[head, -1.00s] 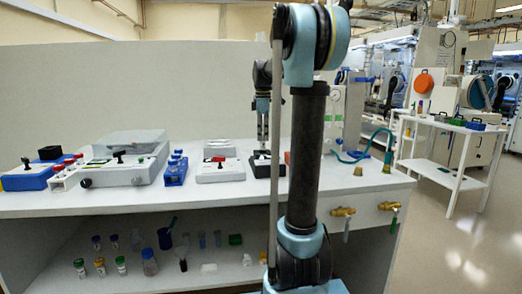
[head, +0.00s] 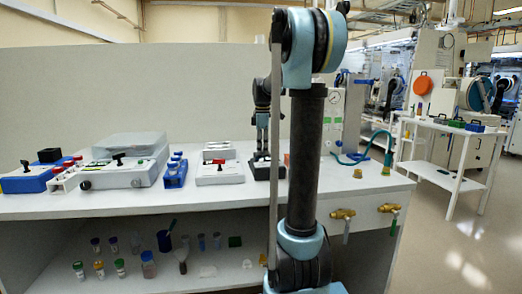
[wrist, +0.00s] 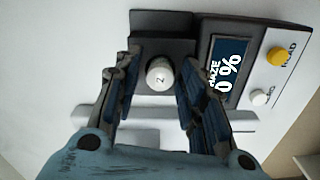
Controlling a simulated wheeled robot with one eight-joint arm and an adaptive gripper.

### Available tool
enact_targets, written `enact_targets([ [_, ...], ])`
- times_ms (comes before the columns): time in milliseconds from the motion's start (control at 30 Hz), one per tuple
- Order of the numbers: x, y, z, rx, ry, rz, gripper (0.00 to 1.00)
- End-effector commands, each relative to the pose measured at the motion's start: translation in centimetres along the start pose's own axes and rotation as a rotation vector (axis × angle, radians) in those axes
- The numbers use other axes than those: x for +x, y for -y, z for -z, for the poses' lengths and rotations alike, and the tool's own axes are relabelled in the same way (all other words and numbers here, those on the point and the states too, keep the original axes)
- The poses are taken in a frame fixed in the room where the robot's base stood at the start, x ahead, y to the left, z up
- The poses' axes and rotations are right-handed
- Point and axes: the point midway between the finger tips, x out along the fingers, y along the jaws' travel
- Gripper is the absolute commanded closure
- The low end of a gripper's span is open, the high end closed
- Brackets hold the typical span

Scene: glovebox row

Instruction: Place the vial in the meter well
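The vial (wrist: 160,74), seen from above as a round white cap marked 2, stands upright at the dark block (wrist: 150,24) of the meter. I cannot tell how deep it sits in the well. The meter (wrist: 272,79) is pale, with a dark display (wrist: 227,72) reading HAZE 0 %. My gripper (wrist: 160,72) is around the vial, one finger on each side, with a narrow gap showing between each finger and the cap. It looks open. In the head view my arm hides much of the gripper, and the vial cannot be made out.
A yellow button (wrist: 277,56) and a white button (wrist: 260,97) sit on the meter's panel. In the head view, a blue vial rack (head: 175,172) and a pale device (head: 220,173) stand left of my arm. Several small bottles stand on the lower shelf (head: 215,262).

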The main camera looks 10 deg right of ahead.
Motion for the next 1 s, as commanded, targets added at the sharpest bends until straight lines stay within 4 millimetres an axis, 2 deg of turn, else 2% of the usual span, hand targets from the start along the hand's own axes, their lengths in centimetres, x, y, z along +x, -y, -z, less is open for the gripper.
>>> enact_targets([
  [300, -0.1, 0.0, 0.0, 0.0, 0.0, 0.0, 0.58],
  [467, -1.2, 0.0, 0.0, -0.001, 0.0, 0.0, 0.58],
  [1000, -10.4, 0.0, 0.1, -0.001, 0.0, 0.0, 0.58],
])
